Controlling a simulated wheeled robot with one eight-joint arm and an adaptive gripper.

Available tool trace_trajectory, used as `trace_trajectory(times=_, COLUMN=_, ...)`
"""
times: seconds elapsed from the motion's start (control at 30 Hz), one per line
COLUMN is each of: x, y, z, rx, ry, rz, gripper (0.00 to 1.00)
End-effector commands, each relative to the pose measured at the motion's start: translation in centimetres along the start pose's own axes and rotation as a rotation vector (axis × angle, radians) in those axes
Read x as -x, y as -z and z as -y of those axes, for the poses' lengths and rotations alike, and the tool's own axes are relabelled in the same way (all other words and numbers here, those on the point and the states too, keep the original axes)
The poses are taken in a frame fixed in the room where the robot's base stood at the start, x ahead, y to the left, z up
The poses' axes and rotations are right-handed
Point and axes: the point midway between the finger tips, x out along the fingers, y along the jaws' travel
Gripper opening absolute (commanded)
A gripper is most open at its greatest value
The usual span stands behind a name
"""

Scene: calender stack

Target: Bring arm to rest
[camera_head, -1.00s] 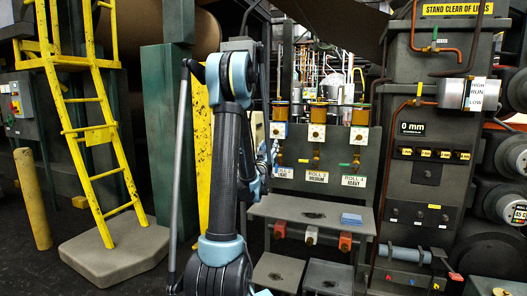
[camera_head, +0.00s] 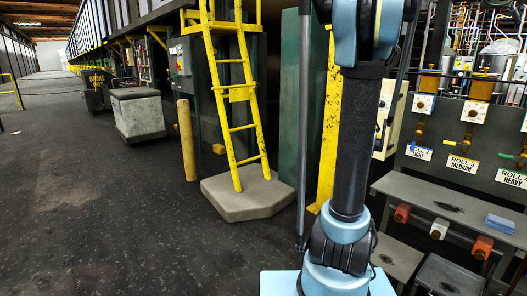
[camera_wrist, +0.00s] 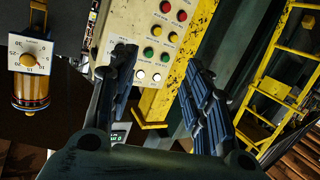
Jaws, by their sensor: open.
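My gripper (camera_wrist: 160,70) shows in the wrist view with its two dark fingers spread apart. Nothing is between the fingers. Behind them is a cream panel (camera_wrist: 150,40) with red, yellow, green and white buttons, beside a yellow post. In the head view my arm stands upright right of centre, dark with light blue joints. Its upper end runs out of the top of the picture, and my gripper is not visible there.
A yellow ladder (camera_head: 236,85) stands on a grey plinth (camera_head: 246,194). A yellow bollard (camera_head: 187,140) and a grey bin (camera_head: 138,115) are farther left. A roll station with a shelf (camera_head: 450,203) is on the right. The dark floor (camera_head: 100,220) at left is clear.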

Motion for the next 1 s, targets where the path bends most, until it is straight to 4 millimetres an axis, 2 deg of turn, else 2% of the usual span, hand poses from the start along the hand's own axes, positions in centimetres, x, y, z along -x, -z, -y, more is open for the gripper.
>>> trace_trajectory(times=0.03, x=1.2, y=-0.6, z=1.4, rx=0.000, ry=0.033, rz=0.038, gripper=0.46)
trace_trajectory(times=0.2, x=5.2, y=-3.2, z=5.5, rx=-0.001, ry=0.131, rz=0.185, gripper=0.46)
trace_trajectory(times=0.37, x=9.6, y=-6.0, z=8.7, rx=0.007, ry=0.210, rz=0.327, gripper=0.46)
trace_trajectory(times=0.5, x=13.9, y=-8.8, z=10.9, rx=0.019, ry=0.269, rz=0.454, gripper=0.46)
trace_trajectory(times=0.77, x=22.6, y=-14.4, z=13.3, rx=0.061, ry=0.350, rz=0.694, gripper=0.46)
trace_trajectory(times=1.0, x=30.8, y=-19.7, z=13.5, rx=0.115, ry=0.389, rz=0.916, gripper=0.46)
